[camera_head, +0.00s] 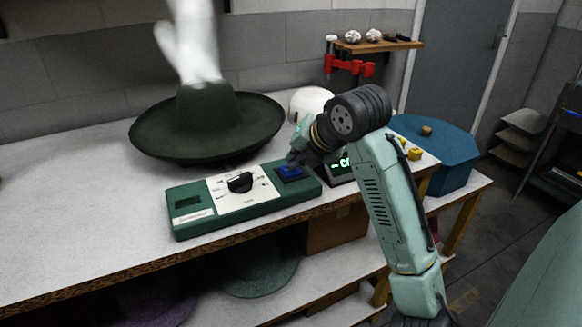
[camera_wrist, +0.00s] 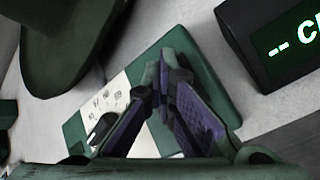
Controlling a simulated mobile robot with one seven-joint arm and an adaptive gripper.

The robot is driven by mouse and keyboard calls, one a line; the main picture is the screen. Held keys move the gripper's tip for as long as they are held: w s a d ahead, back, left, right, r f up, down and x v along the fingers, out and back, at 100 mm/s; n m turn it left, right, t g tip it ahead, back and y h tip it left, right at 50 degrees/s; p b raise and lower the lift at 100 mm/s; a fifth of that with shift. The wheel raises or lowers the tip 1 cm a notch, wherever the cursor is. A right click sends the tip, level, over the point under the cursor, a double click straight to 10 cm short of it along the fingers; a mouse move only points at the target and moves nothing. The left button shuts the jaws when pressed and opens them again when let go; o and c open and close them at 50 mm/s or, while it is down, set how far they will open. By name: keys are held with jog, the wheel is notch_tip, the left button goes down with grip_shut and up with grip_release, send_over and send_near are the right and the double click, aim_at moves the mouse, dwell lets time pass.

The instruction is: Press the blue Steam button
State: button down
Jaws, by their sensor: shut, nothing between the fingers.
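The blue Steam button (camera_head: 291,172) is on the right end of the green control box (camera_head: 243,223), which lies on the white bench. My gripper (camera_head: 294,160) is shut and empty, its fingertips pointing down right at the button. I cannot tell whether they touch it or hover just above. In the wrist view the closed fingers (camera_wrist: 163,78) lie over the green box (camera_wrist: 197,62), and the button is hidden behind them. A black knob (camera_head: 240,182) sits on the white panel in the middle of the box; it also shows in the wrist view (camera_wrist: 101,128).
A dark green hat (camera_head: 208,118) stands behind the box, with a white steam-like plume (camera_head: 192,40) above it. A black display with green characters (camera_head: 343,168) stands right of the box. A blue octagonal box (camera_head: 440,150) is farther right. The bench's left part is clear.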

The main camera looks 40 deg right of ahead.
jog(key=shift+r+p, duration=0.6)
jog(key=shift+r, duration=0.35)
notch_tip(320, 180, up, 5)
jog(key=p, duration=0.3)
dwell(0.8)
